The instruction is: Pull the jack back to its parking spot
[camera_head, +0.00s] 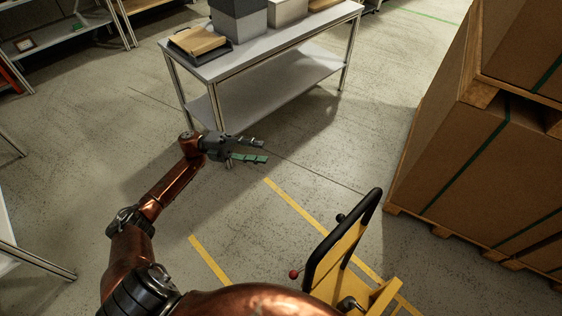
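The jack (372,299) is at the bottom right of the head view, yellow with a black looped handle (341,238) standing up at a tilt. A red knob (294,274) shows beside the handle. The rest of the jack is cut off by the frame. Yellow floor lines (312,222) run on the floor near it. My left gripper (264,150) is open and empty, in front of the metal table and apart from the jack handle, up and to its left. My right gripper is not in view.
A metal table (291,42) with boxes and a tray stands at the top. Large cartons on pallets (470,190) stand on the right. Shelving (60,32) is at the upper left, with another table edge (30,258) at the lower left. The floor between is clear.

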